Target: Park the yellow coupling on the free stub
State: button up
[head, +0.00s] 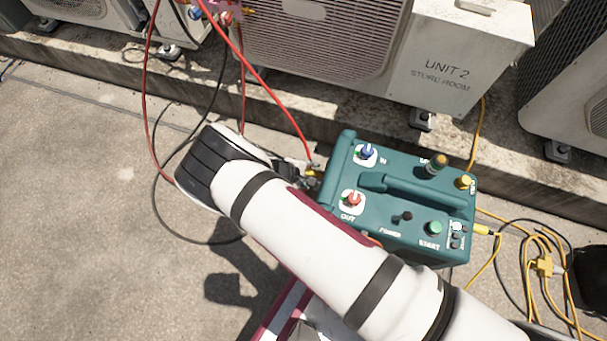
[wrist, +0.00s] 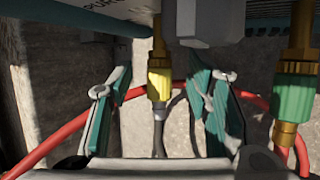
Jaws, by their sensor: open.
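The yellow coupling (wrist: 159,84) hangs upright in the wrist view, with a brass stem above it and a dark hose running down below. Its stem meets the underside of the teal machine's edge; I cannot tell how firmly it is seated. My gripper (wrist: 162,98) is open, one teal-padded finger on each side of the coupling, with gaps on both sides. In the head view my gripper (head: 291,168) is at the left side of the teal machine (head: 400,222), and a small yellow bit shows beside it. I cannot make out a free stub.
A green coupling (wrist: 293,97) on a brass stub is to the right of my gripper. A red hose (wrist: 61,137) curves behind the fingers. A grey block (wrist: 209,22) hangs above. The condenser labelled Unit 2 (head: 460,60) stands behind; yellow cable (head: 545,266) lies at right.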

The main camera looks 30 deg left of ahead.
jog(key=shift+x, duration=0.85)
grip_shut()
